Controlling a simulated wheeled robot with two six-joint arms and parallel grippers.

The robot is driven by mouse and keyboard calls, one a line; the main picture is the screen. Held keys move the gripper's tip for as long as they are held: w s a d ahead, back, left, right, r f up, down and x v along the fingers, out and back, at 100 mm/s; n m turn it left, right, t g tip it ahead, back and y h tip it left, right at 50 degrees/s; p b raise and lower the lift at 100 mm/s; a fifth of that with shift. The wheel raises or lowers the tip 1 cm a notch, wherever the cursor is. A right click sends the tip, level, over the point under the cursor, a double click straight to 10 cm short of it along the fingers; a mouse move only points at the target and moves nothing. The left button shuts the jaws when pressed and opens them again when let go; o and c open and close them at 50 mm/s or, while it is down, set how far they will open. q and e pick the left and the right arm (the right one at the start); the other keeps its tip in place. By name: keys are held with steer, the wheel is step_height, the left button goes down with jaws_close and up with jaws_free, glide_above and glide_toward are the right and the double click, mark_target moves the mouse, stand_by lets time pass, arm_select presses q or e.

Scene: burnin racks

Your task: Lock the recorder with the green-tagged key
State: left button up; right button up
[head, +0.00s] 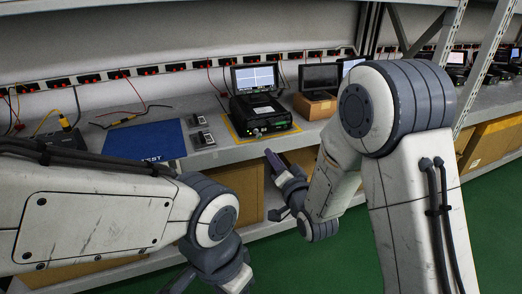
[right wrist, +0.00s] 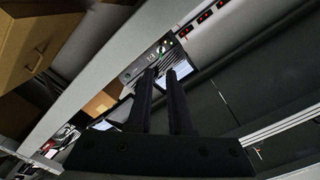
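The recorder (head: 262,122) is a black box with a raised lit screen, standing in a yellow outline on the grey bench. Its front with a small green light shows in the right wrist view (right wrist: 138,70), beyond my fingertips. My right gripper (head: 273,162) is in front of the bench edge, below and apart from the recorder. In the right wrist view its two dark fingers (right wrist: 162,72) stand apart with a narrow empty gap. My left arm reaches in low on the left, and its fingertips are out of frame.
A blue mat (head: 145,141) and two small grey items (head: 203,139) lie left of the recorder. A wooden box with a dark screen (head: 318,103) stands to its right. A metal rack post (head: 490,55) rises at the right. Cardboard boxes (head: 490,141) sit under the bench.

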mark_target(260, 137)
steer(key=b+x, duration=0.2)
steer(key=x, duration=0.8)
steer(key=shift+w+a, duration=0.1)
jaws_close()
